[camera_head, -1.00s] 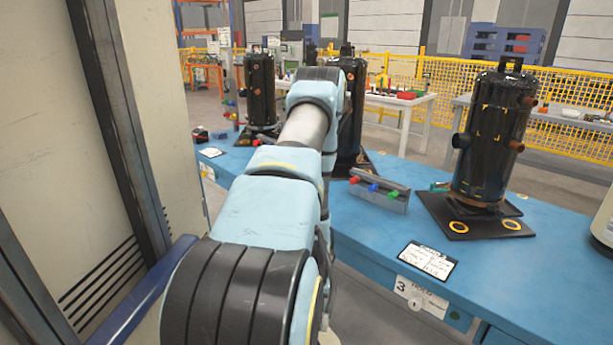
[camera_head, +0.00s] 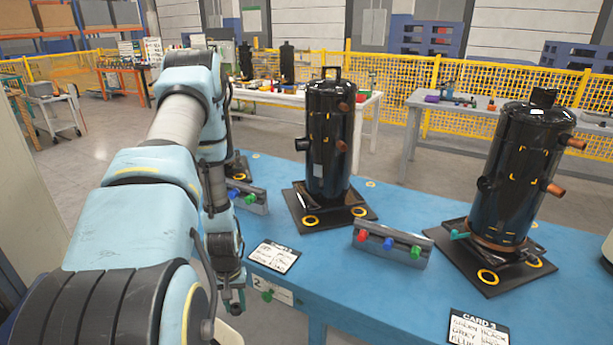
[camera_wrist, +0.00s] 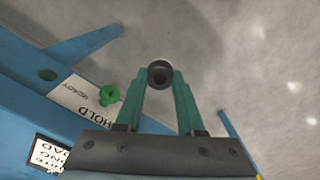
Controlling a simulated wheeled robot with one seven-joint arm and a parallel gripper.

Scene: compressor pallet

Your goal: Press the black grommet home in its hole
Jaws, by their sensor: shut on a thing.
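My gripper (camera_wrist: 160,95) has teal fingers shut on a small round black grommet (camera_wrist: 159,73) with a hollow middle, held at the fingertips over the floor. In the head view my gripper (camera_head: 235,301) hangs down just off the front edge of the blue bench (camera_head: 365,285); the grommet cannot be made out there. Black compressors stand on black base plates. The middle plate (camera_head: 303,213) and the right plate (camera_head: 470,262) carry yellow rings around spots near their corners. A third plate at left is mostly hidden by my arm. I cannot tell which hole takes the grommet.
Small grey blocks with coloured plugs, one at the middle (camera_head: 391,245) and one at left (camera_head: 246,199), lie on the bench. Cards (camera_head: 274,257) lie near its front edge. A green knob (camera_wrist: 110,94) sticks out by the HOLD label. The floor before the bench is clear.

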